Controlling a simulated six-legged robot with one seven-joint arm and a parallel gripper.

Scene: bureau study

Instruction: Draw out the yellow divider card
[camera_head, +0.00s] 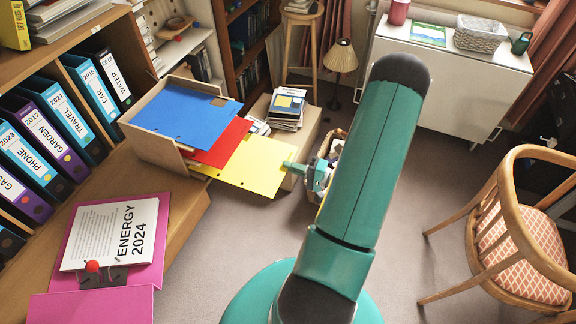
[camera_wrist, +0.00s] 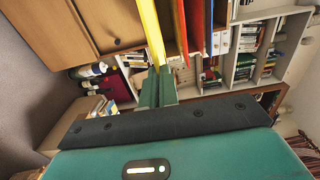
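The yellow divider card (camera_head: 255,165) sticks out farthest from a wooden file box (camera_head: 135,135), beside a red card (camera_head: 222,143) and a blue card (camera_head: 190,108). Its inner end is hidden by the box and the other cards. My gripper (camera_head: 291,166) is at the card's outer right edge. In the wrist view the two green fingers (camera_wrist: 158,78) are close together on the edge of the yellow card (camera_wrist: 151,32), which runs upward from them. The red card (camera_wrist: 182,28) stands just to the right of it, apart from the fingers.
The box lies on a wooden desk or shelf top (camera_head: 165,205) next to binders (camera_head: 70,115). A pink folder (camera_head: 140,275) with papers lies in front. Stacked books (camera_head: 287,108) stand on a carton behind the gripper.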

